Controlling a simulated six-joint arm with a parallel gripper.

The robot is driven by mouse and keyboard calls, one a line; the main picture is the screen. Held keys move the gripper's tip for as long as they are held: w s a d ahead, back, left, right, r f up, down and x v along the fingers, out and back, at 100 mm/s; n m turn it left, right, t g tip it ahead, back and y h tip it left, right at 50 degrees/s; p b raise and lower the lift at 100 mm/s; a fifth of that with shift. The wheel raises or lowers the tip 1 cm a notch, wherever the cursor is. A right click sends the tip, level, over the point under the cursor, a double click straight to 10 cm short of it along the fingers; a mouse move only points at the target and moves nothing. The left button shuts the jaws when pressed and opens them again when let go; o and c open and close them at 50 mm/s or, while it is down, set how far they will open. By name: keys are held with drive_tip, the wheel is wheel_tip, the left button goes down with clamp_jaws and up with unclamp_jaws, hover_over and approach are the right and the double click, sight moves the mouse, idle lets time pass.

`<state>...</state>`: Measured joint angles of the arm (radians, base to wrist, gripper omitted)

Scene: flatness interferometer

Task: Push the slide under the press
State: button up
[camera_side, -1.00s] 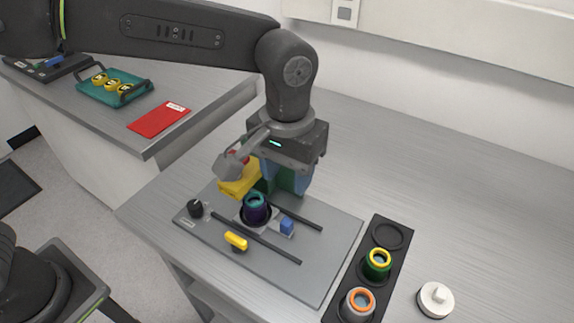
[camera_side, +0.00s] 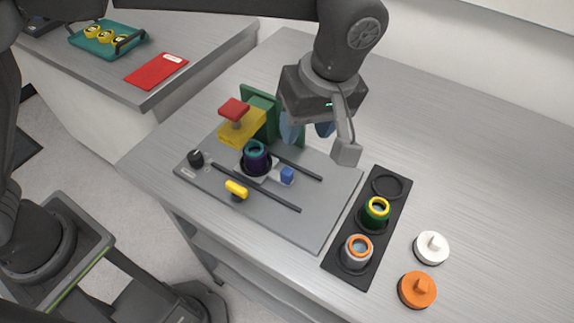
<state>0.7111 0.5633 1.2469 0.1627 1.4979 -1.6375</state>
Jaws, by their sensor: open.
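The slide (camera_side: 269,174) is a small pale carriage between two dark rails on the grey base plate (camera_side: 318,226). A dark cup with a teal rim (camera_side: 255,157) sits on it, and a blue block (camera_side: 287,175) is at its right end. The press, with a yellow body (camera_side: 242,129), red top (camera_side: 234,109) and green backing (camera_side: 272,120), stands behind and left of the slide. My gripper (camera_side: 309,131), with blue fingers, is open and empty above the back right of the plate, apart from the slide.
A yellow handle (camera_side: 237,189) and a black knob (camera_side: 195,159) are at the plate's front left. A black rack (camera_side: 398,190) holds a green cup (camera_side: 375,213) and a grey cup (camera_side: 356,251). White (camera_side: 431,247) and orange (camera_side: 417,289) caps lie right. The right back table is clear.

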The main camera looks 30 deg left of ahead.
sight(287, 171)
drive_tip(key=a+f+n, duration=0.1)
drive_tip(key=f+n, duration=0.1)
drive_tip(key=f, duration=0.2)
drive_tip(key=a+f+n+y, duration=0.1)
drive_tip(key=f+n, duration=0.2)
drive_tip(key=f, duration=0.1)
drive_tip(key=a+f+n, duration=0.1)
drive_tip(key=f+n, duration=0.1)
drive_tip(key=f, duration=0.3)
drive_tip(key=shift+s+a+n+y, duration=0.1)
drive_tip(key=shift+n+y, duration=0.2)
drive_tip(key=shift+y, duration=0.1)
drive_tip(key=shift+c, duration=0.4)
clamp_jaws()
